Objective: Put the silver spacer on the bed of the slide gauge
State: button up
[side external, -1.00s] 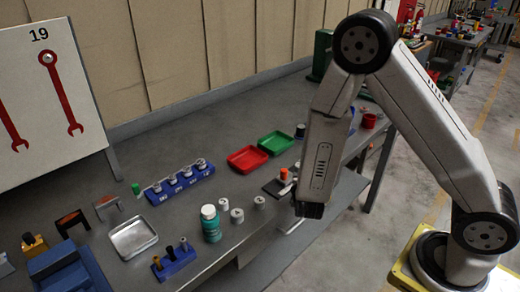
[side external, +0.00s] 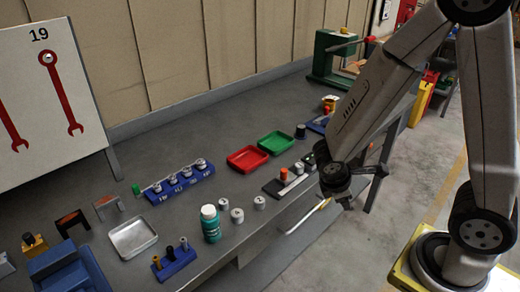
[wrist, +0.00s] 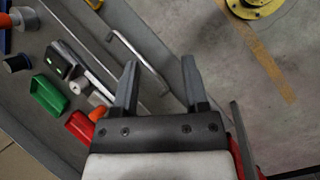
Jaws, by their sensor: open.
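The slide gauge (side external: 289,184) lies near the table's front edge, with a dark base, a pale strip and an orange knob. It also shows at the left of the wrist view (wrist: 78,68). Three short silver-grey cylinders stand left of it near the green bottle: one spacer (side external: 237,215) with a hole in its top, another (side external: 259,203) and another (side external: 223,204). I cannot tell which is the task's spacer. My gripper (side external: 346,202) is open and empty, right of the gauge beyond the table edge. Its fingers (wrist: 159,72) are apart over the floor and a pale handle.
A green bottle (side external: 210,224) stands beside the cylinders. A red tray (side external: 247,158) and a green tray (side external: 276,143) lie behind the gauge. A blue rack (side external: 180,183) with several rings and a blue holder (side external: 175,262) stand left. A handle (side external: 308,217) juts from the table front.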

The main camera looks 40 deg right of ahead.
jog(key=w+a+r+m+t+y, duration=0.2)
jog(key=a+r+m+t+y, duration=0.1)
jog(key=m, duration=0.6)
jog(key=shift+w+a+r+m+t+y, duration=0.35)
jog(key=shift+a+r+y, duration=0.45)
jog(key=shift+a+y, duration=0.55)
